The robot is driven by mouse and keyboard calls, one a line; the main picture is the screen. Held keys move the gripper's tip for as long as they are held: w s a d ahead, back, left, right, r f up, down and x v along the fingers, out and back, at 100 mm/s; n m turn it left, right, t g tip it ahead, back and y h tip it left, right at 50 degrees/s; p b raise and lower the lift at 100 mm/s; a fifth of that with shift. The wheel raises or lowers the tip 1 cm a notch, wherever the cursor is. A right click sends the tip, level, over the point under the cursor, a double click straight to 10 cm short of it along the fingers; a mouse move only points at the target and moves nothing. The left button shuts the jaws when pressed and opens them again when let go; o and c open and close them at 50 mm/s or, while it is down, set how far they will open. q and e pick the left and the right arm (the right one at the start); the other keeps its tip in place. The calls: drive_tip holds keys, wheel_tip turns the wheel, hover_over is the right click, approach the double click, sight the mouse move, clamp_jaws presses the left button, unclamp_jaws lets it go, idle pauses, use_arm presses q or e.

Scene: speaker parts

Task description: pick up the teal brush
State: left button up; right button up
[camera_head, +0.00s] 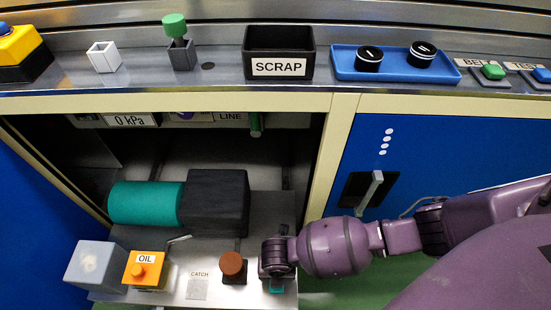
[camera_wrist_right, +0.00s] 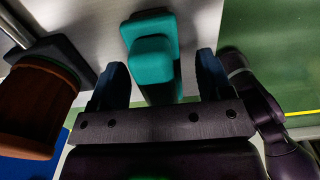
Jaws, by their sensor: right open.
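The teal brush (camera_wrist_right: 153,50) shows in the right wrist view as a teal block with a raised narrower part. It stands between the two dark fingers of my right gripper (camera_wrist_right: 161,68). The fingers are open, with a visible gap on each side of it. In the head view only a small teal piece (camera_head: 277,290) shows below my right gripper (camera_head: 277,272), at the right end of the grey shelf; the gripper hides the rest. My left gripper is in neither view.
A brown knob (camera_head: 233,264) stands close to the left of my right gripper; it also shows in the wrist view (camera_wrist_right: 35,105). A large teal cylinder (camera_head: 147,203) with a dark block (camera_head: 217,202) lies behind. The orange OIL box (camera_head: 145,270) is at the left.

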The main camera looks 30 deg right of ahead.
drive_tip(key=c, duration=1)
drive_tip(key=shift+w+r, duration=0.1)
drive_tip(key=shift+r, duration=0.15)
drive_tip(key=r+p, duration=0.1)
drive_tip(key=r, duration=0.2)
drive_tip(key=r+p, duration=0.1)
drive_tip(key=r, duration=0.1)
drive_tip(key=r+p, duration=0.2)
drive_tip(key=r, duration=0.1)
drive_tip(key=shift+w+r, duration=0.35)
use_arm(q)
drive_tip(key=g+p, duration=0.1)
drive_tip(key=p, duration=0.1)
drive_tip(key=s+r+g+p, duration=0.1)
drive_tip(key=p, duration=0.1)
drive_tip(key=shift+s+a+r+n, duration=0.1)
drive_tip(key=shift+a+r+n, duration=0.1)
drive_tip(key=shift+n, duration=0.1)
use_arm(e)
drive_tip(key=r, duration=0.7)
drive_tip(key=s+r, duration=0.1)
drive_tip(key=r, duration=0.3)
drive_tip(key=shift+f, duration=0.1)
